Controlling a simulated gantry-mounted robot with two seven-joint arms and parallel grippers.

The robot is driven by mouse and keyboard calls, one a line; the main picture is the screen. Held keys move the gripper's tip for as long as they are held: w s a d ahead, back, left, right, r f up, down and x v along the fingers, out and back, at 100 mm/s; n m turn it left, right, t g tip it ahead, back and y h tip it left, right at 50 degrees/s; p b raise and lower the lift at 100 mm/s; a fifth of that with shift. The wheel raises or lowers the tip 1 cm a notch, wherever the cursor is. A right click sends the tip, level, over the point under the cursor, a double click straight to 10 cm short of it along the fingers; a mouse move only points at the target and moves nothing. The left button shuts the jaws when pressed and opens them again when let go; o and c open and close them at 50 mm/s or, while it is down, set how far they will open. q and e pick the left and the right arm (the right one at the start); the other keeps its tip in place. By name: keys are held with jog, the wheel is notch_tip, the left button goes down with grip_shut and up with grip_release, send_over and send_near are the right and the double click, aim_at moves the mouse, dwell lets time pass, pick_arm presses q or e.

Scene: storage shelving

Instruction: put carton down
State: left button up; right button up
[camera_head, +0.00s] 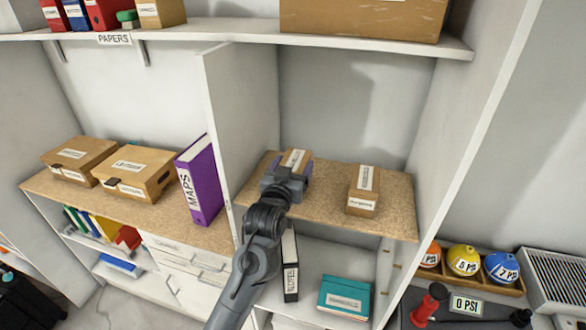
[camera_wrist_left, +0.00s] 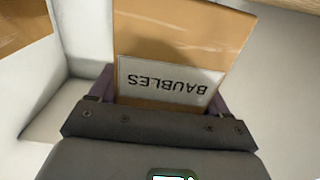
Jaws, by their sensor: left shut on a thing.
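My left gripper (camera_head: 289,176) is shut on a brown carton (camera_head: 297,157) over the left part of the tan middle shelf board (camera_head: 330,191). In the left wrist view the carton (camera_wrist_left: 182,38) sits between the fingers, its white label reading BAUBLES upside down. The gripper hides the carton's near and lower part, so I cannot tell whether it touches the board. A second small carton (camera_head: 362,203) with a white label stands on the board to the right. My right gripper is not in view.
A white upright panel (camera_head: 238,110) bounds the bay on the left, and an upper shelf (camera_head: 330,42) with a large box (camera_head: 362,18) hangs above. A purple MAPS binder (camera_head: 201,180) stands left of the panel. Bare board lies between the two cartons.

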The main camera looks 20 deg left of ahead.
pick_arm(q)
jog(key=shift+f, duration=0.6)
jog(key=shift+f, duration=0.1)
jog(key=o, duration=1.3)
jog(key=shift+f, duration=0.1)
jog(key=shift+c, duration=0.2)
